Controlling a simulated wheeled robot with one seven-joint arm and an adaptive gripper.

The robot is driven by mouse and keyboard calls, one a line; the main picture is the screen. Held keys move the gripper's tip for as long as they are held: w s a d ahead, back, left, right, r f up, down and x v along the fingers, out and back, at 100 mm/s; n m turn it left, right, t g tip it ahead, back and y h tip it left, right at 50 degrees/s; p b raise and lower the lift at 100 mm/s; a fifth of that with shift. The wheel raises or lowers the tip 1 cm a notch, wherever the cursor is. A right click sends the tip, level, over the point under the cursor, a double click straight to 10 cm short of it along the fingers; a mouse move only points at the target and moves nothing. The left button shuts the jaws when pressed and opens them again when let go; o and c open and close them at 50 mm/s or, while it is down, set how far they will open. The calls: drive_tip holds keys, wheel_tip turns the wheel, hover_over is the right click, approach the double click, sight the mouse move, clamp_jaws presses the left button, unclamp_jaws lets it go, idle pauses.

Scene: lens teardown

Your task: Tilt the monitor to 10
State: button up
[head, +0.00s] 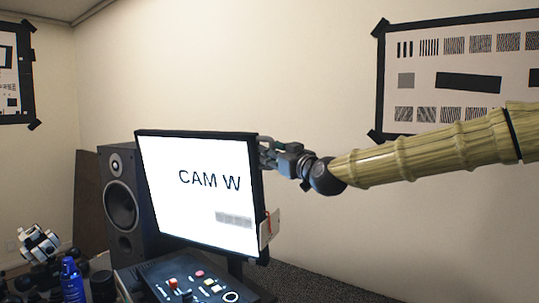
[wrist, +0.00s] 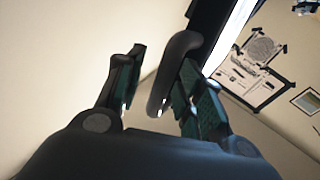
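The monitor (head: 196,190) shows a white screen with "CAM W" and leans slightly. A small white card with a red mark (head: 268,228) is at its lower right edge; its markings are too small to read. My gripper (head: 267,152) is at the monitor's upper right edge, its tips partly hidden there. In the wrist view my gripper (wrist: 158,80) is open. A dark curved handle (wrist: 176,72) stands between the fingers, closer to the right one. The monitor's dark edge (wrist: 207,28) is just beyond the handle. I cannot tell whether either finger touches the handle.
A control panel (head: 190,284) with buttons lies below the monitor. A black speaker (head: 121,205) stands behind on the left. A blue bottle (head: 72,280) and a white-and-black instrument (head: 38,243) are at far left. A test chart (head: 468,75) hangs on the wall behind my arm.

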drive_tip(key=v, duration=1.2)
idle(0.3)
